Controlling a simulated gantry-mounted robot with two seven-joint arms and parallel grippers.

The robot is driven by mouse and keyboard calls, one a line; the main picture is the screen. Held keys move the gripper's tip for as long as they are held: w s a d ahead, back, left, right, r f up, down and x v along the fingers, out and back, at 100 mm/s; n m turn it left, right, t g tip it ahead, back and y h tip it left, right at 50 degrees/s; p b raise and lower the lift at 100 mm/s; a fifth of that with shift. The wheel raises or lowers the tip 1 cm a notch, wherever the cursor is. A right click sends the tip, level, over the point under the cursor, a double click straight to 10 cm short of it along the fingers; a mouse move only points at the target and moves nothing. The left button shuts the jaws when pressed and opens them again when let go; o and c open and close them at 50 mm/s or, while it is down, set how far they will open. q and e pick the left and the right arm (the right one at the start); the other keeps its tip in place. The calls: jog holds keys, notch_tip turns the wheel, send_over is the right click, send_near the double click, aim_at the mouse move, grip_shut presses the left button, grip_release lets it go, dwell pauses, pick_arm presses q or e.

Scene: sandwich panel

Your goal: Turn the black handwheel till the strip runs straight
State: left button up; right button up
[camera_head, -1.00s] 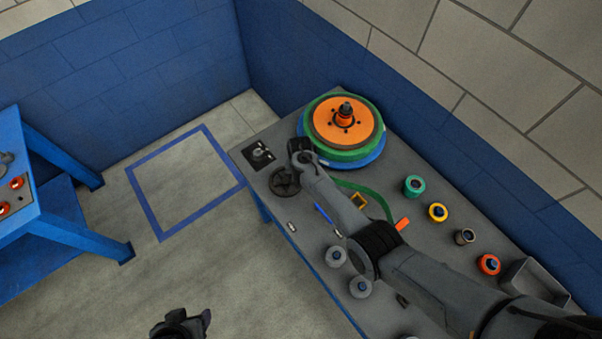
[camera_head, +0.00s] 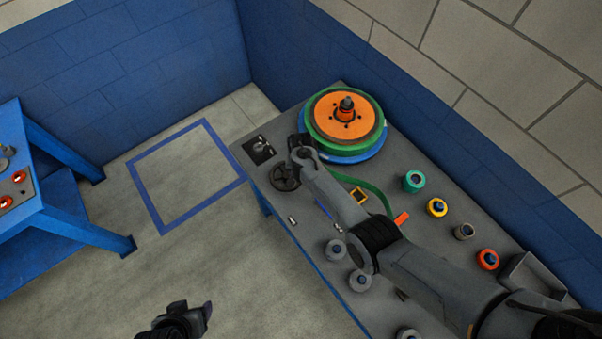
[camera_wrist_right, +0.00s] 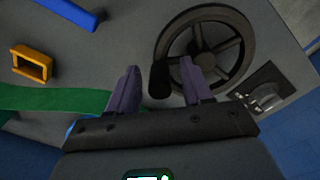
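The black handwheel (camera_head: 285,178) lies on the grey bench top near its left end. In the right wrist view the wheel (camera_wrist_right: 236,52) shows its spokes and an upright dark crank knob (camera_wrist_right: 159,80) on its rim. My right gripper (camera_wrist_right: 160,84) is open, with its two fingers on either side of the knob and visible gaps to it. In the head view the right gripper (camera_head: 299,143) is at the wheel's far edge, mostly hidden by its own arm. The green strip (camera_head: 375,192) runs from the reel along the bench, partly behind my arm. My left gripper (camera_head: 200,318) hangs over the floor, its fingers unclear.
An orange-and-green reel (camera_head: 345,115) stands behind the wheel. A black switch plate (camera_head: 260,149) is left of it. A yellow frame (camera_head: 358,196), several coloured spools and a grey bin (camera_head: 530,277) are further right. A blue table (camera_head: 62,212) stands left, with open floor between.

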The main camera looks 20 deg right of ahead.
notch_tip(320, 180, up, 9)
jog(key=shift+r+p, duration=0.1)
jog(key=shift+p, duration=0.9)
jog(key=shift+r, duration=0.8)
jog(key=shift+s, duration=0.1)
